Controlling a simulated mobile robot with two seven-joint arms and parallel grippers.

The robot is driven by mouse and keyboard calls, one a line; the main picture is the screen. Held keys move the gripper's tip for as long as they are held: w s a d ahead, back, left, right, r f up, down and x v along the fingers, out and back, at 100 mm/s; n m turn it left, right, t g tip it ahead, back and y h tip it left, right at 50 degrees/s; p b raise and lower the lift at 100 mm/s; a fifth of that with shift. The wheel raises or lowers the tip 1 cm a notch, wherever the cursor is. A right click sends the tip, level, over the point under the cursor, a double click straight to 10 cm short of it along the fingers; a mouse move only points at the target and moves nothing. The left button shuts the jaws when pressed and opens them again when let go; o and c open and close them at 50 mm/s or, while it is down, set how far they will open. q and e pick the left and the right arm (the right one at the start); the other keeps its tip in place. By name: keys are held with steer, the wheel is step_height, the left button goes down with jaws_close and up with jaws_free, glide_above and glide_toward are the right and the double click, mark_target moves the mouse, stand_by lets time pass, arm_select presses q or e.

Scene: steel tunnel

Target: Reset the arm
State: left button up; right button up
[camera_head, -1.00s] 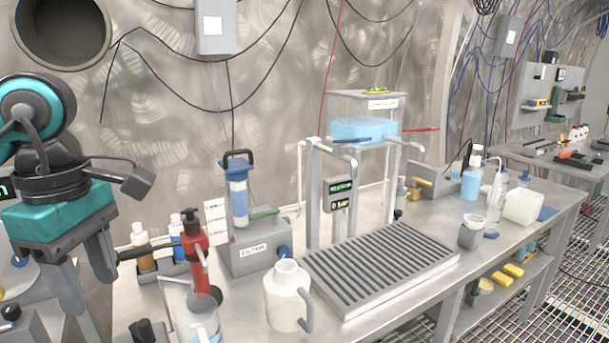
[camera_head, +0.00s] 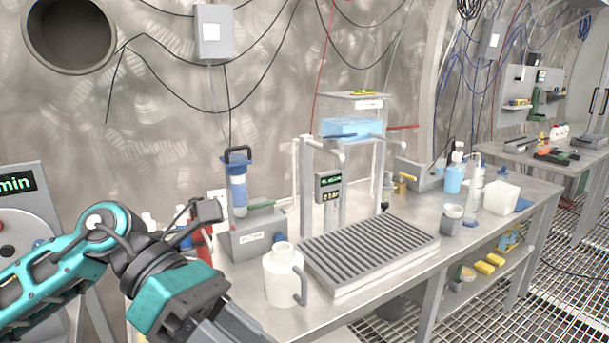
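My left arm (camera_head: 80,252) comes in from the left, teal and dark grey, bent and reaching towards the bottom of the picture. My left gripper (camera_head: 238,328) has a teal body and grey fingers that point down and right. It is in front of the bench's left end, left of the white jug (camera_head: 283,276) in the picture. The fingertips run to the bottom edge, so I cannot tell whether they are open. I see nothing held in it. My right arm and gripper are not in view.
The steel bench (camera_head: 345,315) holds a ribbed grey tray (camera_head: 370,250), a blue filter unit (camera_head: 238,185), a stand with a blue basin (camera_head: 352,127), a blue bottle (camera_head: 454,178) and a white tub (camera_head: 499,196). My arm covers much of the red bottle (camera_head: 205,248). Grated floor (camera_head: 500,305) lies at right.

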arm_select(q)
steer(key=w+d+r+n+t+h, duration=0.35)
steer(key=n+t+h, duration=0.25)
steer(key=n+h, duration=0.6)
steer(key=w+a+f+n+t+y+p, duration=0.1)
steer(key=w+a+f+n+t+y, duration=0.4)
steer(key=n+t, duration=0.6)
steer(key=w+a+f+n+t+y, duration=0.25)
steer(key=f+n+t+y, duration=0.4)
steer(key=n, duration=0.75)
steer(key=s+a+f+n+g+y, duration=0.2)
steer(key=s+f+n+y, duration=0.1)
steer(key=f, duration=0.5)
steer(key=s+a+f+n+g+y, duration=0.3)
steer(key=s+f+n, duration=0.2)
steer(key=f, duration=0.3)
steer(key=s+a+f+n+g+y, duration=0.2)
steer(key=s+f+n+y, duration=0.2)
steer(key=f, duration=0.5)
steer(key=shift+s+a+n+p, duration=0.35)
steer(key=shift+s+n+p, duration=0.15)
steer(key=shift+n, duration=0.3)
